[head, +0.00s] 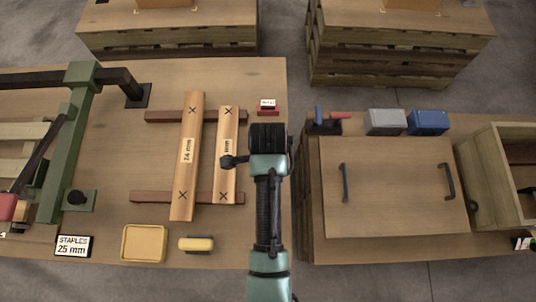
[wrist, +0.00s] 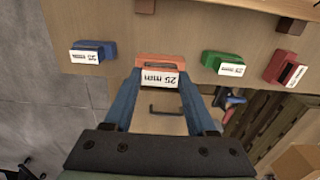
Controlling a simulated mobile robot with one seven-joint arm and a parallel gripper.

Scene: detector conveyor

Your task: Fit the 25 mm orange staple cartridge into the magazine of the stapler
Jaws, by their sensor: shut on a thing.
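The orange cartridge (wrist: 160,62) shows in the wrist view with a white "25 mm" label. It sits between the blue fingertips of my gripper (wrist: 158,76), which is shut on it. In the head view my gripper (head: 268,138) is over the right edge of the left table; its fingers and the cartridge are hidden there by the arm. I cannot pick out the stapler or its magazine for sure; a red part (head: 8,207) is cut off at the left edge of the head view.
Blue (wrist: 92,50), green (wrist: 222,65) and red (wrist: 285,70) labelled pieces flank the cartridge. A "STAPLES 25 mm" sign (head: 73,245), yellow tray (head: 143,243) and yellow block (head: 196,244) stand at the left table's front. Two planks (head: 187,150) lie behind. A green frame (head: 80,130) stands left.

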